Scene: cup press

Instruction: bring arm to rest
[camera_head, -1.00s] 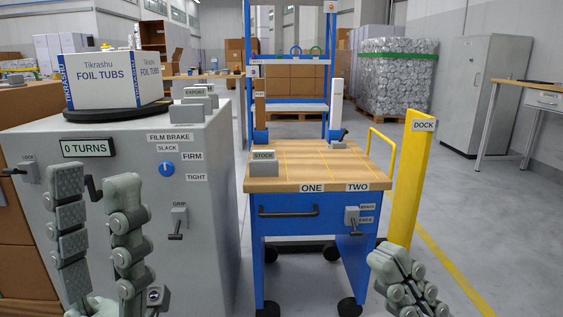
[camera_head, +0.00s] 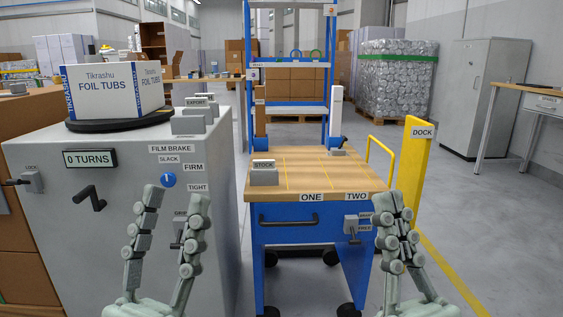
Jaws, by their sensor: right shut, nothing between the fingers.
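My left gripper (camera_head: 172,205) is at the lower left, in front of the grey machine cabinet (camera_head: 75,240). Its fingers point up and stand apart with nothing between them. It partly hides the grip lever (camera_head: 177,232). My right gripper (camera_head: 395,212) is at the lower right, in front of the right side of the blue cart (camera_head: 285,245). Its fingers point up and are closed together, with nothing held.
A foil tubs box (camera_head: 112,90) sits on a black turntable (camera_head: 115,124) on the cabinet. A crank (camera_head: 92,200) sticks out of its front. The cart's wooden top (camera_head: 315,172) carries a stock block (camera_head: 264,175). A yellow dock post (camera_head: 412,170) stands to the right.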

